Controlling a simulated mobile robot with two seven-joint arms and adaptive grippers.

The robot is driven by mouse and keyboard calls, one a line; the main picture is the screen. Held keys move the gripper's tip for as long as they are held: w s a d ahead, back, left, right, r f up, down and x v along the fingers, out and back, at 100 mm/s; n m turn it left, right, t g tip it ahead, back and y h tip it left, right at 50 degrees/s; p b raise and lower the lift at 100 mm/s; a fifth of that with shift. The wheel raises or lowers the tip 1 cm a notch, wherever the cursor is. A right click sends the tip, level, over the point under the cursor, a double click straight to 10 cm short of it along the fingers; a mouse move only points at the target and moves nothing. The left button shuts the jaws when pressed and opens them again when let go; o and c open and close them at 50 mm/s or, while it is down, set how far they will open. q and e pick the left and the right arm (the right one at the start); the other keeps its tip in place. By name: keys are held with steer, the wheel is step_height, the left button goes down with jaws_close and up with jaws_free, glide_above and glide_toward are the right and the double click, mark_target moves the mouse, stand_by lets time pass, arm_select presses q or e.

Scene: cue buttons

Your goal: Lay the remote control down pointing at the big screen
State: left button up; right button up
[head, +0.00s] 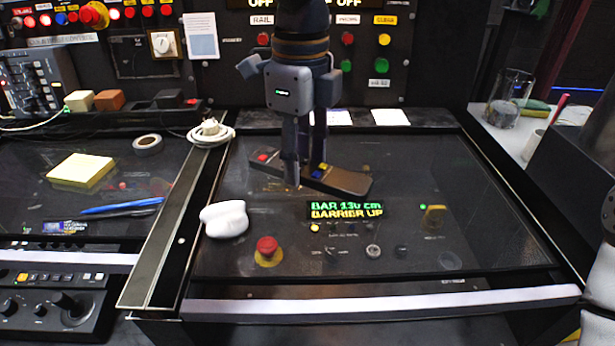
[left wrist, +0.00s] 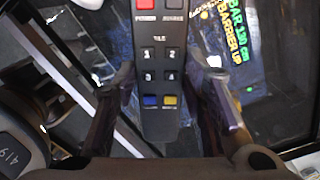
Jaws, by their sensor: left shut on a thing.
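The remote control (head: 350,181) is long and dark. In the head view it lies slantwise over the middle of the glass-topped desk, its red-button end to the upper left and its plain end to the lower right. The left wrist view shows the remote's button face (left wrist: 158,65) between the two fingers. I cannot tell whether it touches the desk. No screen is clearly the big one. My right gripper is not in view.
A white rounded object (head: 224,218) and a red knob (head: 267,246) are in front of the remote. A coiled white cable (head: 211,132) lies behind left. Desk glass right of the remote is mostly clear.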

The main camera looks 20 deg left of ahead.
mark_target(302, 195)
arm_select(q)
steer(key=shift+w+a+f, duration=0.25)
steer(key=shift+w+f, duration=0.45)
steer(key=shift+f, duration=0.3)
steer(key=f, duration=0.1)
steer(key=w+f, duration=0.1)
steer(key=f, duration=0.3)
steer(key=shift+w+a+b, duration=0.2)
steer(key=shift+w+b, duration=0.1)
steer(key=shift+b, duration=0.1)
steer(key=shift+r, duration=0.2)
steer(key=shift+f, duration=0.1)
steer(key=o, duration=1.3)
steer(key=shift+f, duration=0.1)
steer(key=shift+c, duration=0.2)
step_height(302, 195, up, 12)
steer(key=shift+r, duration=0.2)
